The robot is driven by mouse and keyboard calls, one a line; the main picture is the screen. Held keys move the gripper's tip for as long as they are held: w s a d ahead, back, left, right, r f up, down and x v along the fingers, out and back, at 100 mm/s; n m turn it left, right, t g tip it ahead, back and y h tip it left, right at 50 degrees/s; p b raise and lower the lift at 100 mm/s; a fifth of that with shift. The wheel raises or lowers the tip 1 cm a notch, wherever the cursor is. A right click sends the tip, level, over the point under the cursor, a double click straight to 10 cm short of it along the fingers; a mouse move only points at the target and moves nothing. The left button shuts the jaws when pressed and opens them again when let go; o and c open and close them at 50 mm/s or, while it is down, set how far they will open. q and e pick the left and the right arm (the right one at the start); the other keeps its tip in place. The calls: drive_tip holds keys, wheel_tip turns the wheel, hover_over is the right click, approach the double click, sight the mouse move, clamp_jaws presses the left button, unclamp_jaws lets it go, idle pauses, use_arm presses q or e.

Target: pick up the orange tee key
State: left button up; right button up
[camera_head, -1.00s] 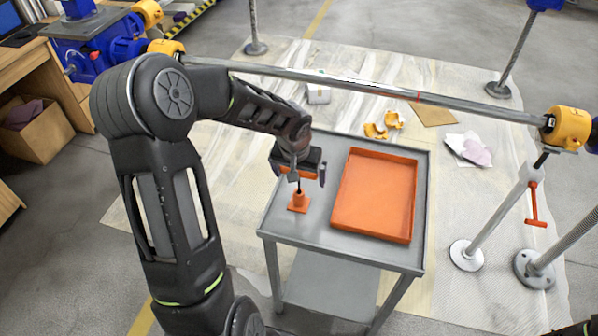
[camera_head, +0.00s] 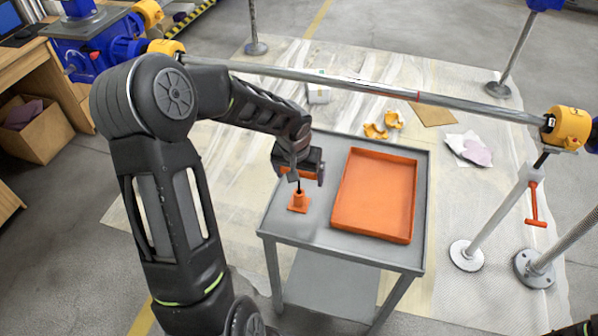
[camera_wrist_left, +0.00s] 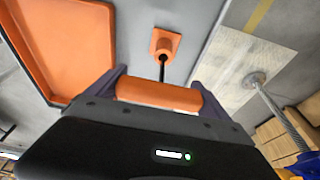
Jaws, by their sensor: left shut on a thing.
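The orange tee key (camera_wrist_left: 158,93) has an orange crossbar and a thin dark shaft. My left gripper (camera_wrist_left: 158,91) is shut on the crossbar, a finger at each end in the left wrist view. The shaft runs down to a small orange holder (camera_head: 299,202), which also shows in the wrist view (camera_wrist_left: 165,42). The shaft's lower end is hidden there, and the key looks upright.
The orange tray (camera_head: 375,195) lies on the cart (camera_head: 345,249), right of the holder. A long metal bar (camera_head: 350,84) crosses behind my gripper. Another orange T-shaped handle (camera_head: 535,207) hangs by a jack stand at right. Orange-yellow pieces (camera_head: 375,131) lie on the floor sheet.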

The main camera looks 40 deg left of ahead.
use_arm(q)
drive_tip(key=shift+c, duration=1.1)
drive_tip(key=shift+r, duration=0.15)
wheel_tip(320, 180, up, 10)
drive_tip(key=shift+f, duration=0.1)
